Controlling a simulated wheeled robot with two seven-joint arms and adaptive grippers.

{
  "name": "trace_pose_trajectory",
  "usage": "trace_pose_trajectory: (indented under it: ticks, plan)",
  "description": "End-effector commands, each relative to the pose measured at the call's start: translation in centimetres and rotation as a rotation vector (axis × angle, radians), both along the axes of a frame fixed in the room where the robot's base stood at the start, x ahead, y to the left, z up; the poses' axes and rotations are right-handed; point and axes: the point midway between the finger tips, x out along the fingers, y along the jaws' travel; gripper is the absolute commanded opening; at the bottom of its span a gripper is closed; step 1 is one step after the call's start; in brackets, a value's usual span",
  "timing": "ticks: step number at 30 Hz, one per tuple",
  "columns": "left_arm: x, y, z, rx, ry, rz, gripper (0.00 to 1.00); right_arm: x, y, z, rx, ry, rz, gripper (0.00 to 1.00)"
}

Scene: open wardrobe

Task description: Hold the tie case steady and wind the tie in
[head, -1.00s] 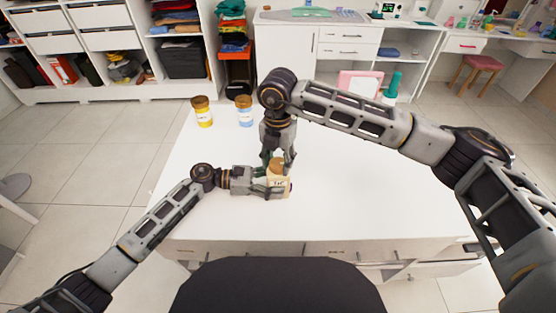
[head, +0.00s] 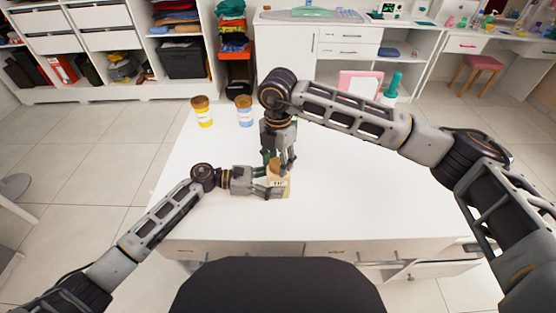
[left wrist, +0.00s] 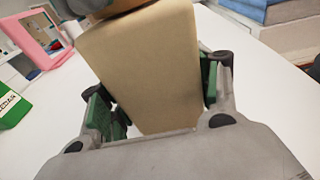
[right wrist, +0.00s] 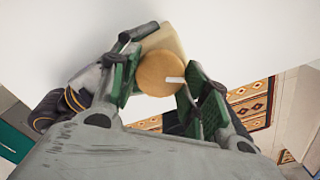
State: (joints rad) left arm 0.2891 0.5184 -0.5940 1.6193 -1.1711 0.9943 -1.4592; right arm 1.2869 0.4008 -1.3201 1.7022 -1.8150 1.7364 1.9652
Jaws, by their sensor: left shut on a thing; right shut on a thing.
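The beige tie case (head: 283,188) stands on the white table near its front edge, with dark lettering on its front. A round wooden knob (right wrist: 158,73) with a white mark sits on its top. My left gripper (head: 270,187) is shut on the case from the left; in the left wrist view, its green-padded fingers flank the case body (left wrist: 145,70). My right gripper (head: 281,163) comes down from above and is shut on the knob; its fingers lie either side of it in the right wrist view. I cannot make out the tie in any view.
A yellow jar (head: 202,112) and a blue jar (head: 244,112) with brown lids stand at the table's back left. Open shelves and a white cabinet (head: 285,55) stand behind.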

Motion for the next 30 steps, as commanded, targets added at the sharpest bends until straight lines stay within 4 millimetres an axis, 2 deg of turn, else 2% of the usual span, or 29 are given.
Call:
trace_pose_trajectory:
  ticks: [1, 5, 6, 20, 26, 30]
  plan:
    - [0.0, 0.0, 0.0, 0.0, 0.0, -0.001, 0.43, 0.0, -0.1, -0.1, -0.002, 0.001, -0.001, 0.5]
    - [0.0, 0.0, 0.0, 0.0, 0.0, -0.001, 0.43, 0.0, -0.1, -0.1, -0.001, 0.001, -0.001, 0.67]
    - [0.0, 0.0, 0.0, 0.0, 0.0, -0.001, 0.43, 0.0, 0.0, -0.1, -0.001, 0.001, 0.0, 0.68]
    - [0.0, 0.0, 0.0, 0.0, 0.0, 0.0, 0.43, 0.0, 0.0, 0.5, 0.001, -0.001, 0.001, 0.68]
    - [0.0, 0.0, 0.0, 0.0, 0.0, 0.0, 0.43, 0.1, 0.0, 2.1, 0.001, -0.002, 0.001, 0.68]
    - [0.0, 0.0, 0.0, 0.0, 0.0, 0.0, 0.43, 0.1, 0.1, 4.0, 0.002, -0.003, 0.001, 0.68]
